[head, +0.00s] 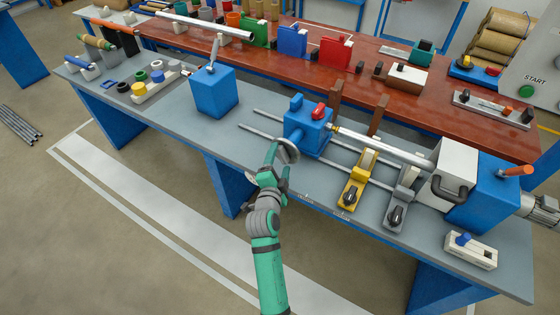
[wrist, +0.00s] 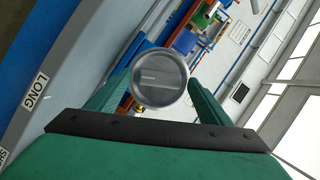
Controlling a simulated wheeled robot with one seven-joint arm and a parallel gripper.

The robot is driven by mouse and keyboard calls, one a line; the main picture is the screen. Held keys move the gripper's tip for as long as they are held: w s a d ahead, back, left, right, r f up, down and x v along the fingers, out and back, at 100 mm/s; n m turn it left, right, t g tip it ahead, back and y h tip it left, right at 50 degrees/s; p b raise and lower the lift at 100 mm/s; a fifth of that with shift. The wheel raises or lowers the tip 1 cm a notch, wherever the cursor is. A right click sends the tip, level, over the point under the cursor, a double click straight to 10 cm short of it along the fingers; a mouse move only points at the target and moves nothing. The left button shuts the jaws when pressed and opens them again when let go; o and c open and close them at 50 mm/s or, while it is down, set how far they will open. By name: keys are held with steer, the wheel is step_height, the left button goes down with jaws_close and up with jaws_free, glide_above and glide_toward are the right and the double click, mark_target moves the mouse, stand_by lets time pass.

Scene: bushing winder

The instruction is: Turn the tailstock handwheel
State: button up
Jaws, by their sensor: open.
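The tailstock (head: 307,132) is a blue block with a red lever on top, standing on two rails on the grey bench. Its handwheel (head: 287,152) is a round silvery wheel on the block's near-left side. My gripper (head: 270,163) is right at the handwheel, with its green fingers partly overlapping in the head view. In the wrist view the handwheel (wrist: 160,78) appears as a round metal face between the two spread fingers. The fingers are open; I cannot tell whether either touches the rim.
A yellow rest (head: 357,181) and a grey rest (head: 401,200) stand on the rails to the right. A blue box (head: 214,92) with a lever stands left on the bench. A "LONG" label (wrist: 36,91) lies along the bench edge. Open floor lies in front.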

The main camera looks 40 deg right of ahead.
steer(key=shift+d, duration=0.2)
steer(key=c, duration=1)
steer(key=shift+c, duration=0.2)
